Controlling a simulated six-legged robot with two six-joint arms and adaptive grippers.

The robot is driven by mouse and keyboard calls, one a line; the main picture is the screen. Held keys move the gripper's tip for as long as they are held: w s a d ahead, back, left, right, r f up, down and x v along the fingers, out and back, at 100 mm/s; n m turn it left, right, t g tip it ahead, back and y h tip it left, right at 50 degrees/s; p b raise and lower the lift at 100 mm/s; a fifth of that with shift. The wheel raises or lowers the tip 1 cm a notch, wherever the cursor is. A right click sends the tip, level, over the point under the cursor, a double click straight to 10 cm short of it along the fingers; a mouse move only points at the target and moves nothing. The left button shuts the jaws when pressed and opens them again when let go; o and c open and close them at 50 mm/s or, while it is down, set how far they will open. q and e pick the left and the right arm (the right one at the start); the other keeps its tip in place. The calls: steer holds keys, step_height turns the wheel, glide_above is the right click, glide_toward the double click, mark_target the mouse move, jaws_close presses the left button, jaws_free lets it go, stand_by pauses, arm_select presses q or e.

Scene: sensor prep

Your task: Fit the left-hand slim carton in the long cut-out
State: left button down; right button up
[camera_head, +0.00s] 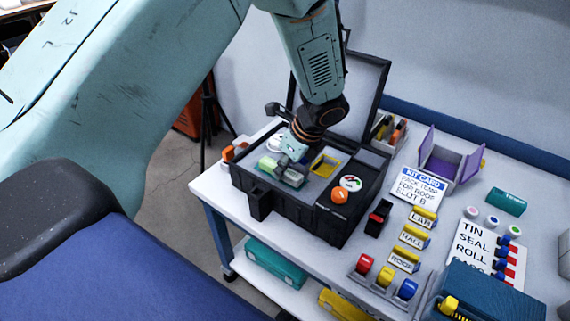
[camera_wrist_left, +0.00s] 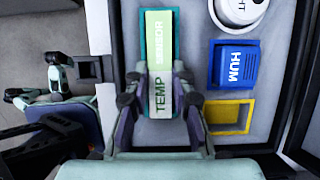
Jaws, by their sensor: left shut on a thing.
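My left gripper (camera_head: 290,170) reaches down into the open black case (camera_head: 305,208). It is shut on a slim carton (camera_wrist_left: 159,55), pale green at one end and lighter at the other, with TEMP on it. The carton also shows in the head view (camera_head: 268,164), partly covered by the fingers. The long cut-out, lined in teal (camera_wrist_left: 179,35), lies directly under and around the carton, its edge showing beside it. The carton lines up lengthwise with it. I cannot tell how deep it sits. My right gripper is not in view.
A blue HUM block (camera_wrist_left: 233,66) and an empty yellow cut-out (camera_wrist_left: 228,115) lie to the right of the carton. The case lid (camera_head: 362,95) stands open behind. A kit card (camera_head: 420,187), purple holder (camera_head: 447,163) and coloured parts crowd the table to the right.

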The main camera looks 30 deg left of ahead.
arm_select(q)
steer(key=shift+f, duration=0.15)
stand_by(0.8)
steer(key=c, duration=1.1)
jaws_free()
steer(key=shift+f, duration=0.1)
steer(key=shift+o, duration=0.6)
steer(key=shift+o, duration=0.9)
steer(key=shift+p, duration=0.3)
steer(key=shift+r+p, duration=3.65)
steer(key=shift+p, duration=0.2)
steer(key=shift+f, duration=0.1)
